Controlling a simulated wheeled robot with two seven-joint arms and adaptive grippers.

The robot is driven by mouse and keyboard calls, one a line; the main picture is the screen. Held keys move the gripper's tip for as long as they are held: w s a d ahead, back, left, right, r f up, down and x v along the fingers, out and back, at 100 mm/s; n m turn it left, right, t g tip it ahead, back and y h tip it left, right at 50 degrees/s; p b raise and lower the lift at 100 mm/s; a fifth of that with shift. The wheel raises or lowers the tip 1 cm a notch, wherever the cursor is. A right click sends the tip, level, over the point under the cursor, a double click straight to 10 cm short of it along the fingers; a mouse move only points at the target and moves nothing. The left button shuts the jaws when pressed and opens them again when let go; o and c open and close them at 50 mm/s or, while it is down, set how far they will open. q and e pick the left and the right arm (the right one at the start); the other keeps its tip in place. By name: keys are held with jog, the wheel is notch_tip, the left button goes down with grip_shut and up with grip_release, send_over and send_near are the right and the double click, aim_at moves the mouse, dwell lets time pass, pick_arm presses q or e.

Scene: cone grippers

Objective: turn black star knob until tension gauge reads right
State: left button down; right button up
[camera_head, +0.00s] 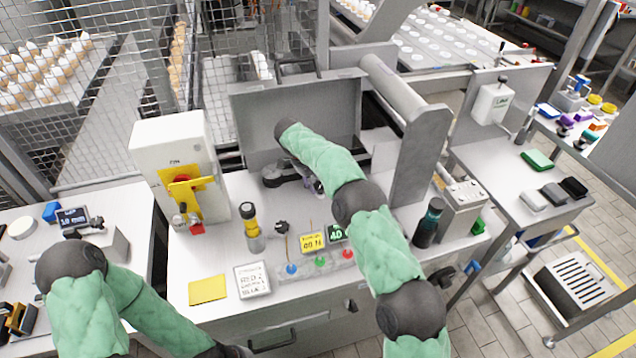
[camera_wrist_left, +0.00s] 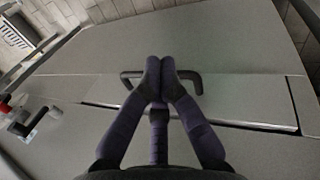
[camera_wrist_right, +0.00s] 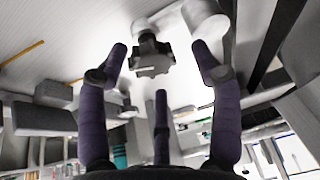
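In the right wrist view a black star knob (camera_wrist_right: 152,56) sits on a pale fitting, between and just beyond the fingertips of my right gripper (camera_wrist_right: 160,75). The gripper is open, with its fingers apart from the knob. In the head view my right gripper (camera_head: 312,184) is mostly hidden by its arm, over the bench fixture. A yellow display (camera_head: 312,241) and a green-digit display (camera_head: 336,233) stand on the bench; which is the tension gauge I cannot tell. My left gripper (camera_wrist_left: 161,68) is shut, its fingertips together in front of a black handle (camera_wrist_left: 190,78).
A white box with a yellow-backed red switch (camera_head: 183,181) stands at the bench's left. A dark bottle (camera_head: 429,223) stands right of my right arm. A grey upright panel backs the fixture.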

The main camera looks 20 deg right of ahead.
jog(key=shift+s+a+f, duration=0.1)
jog(key=shift+s+f, duration=0.05)
jog(key=shift+f, duration=0.05)
jog(key=v, duration=1.2)
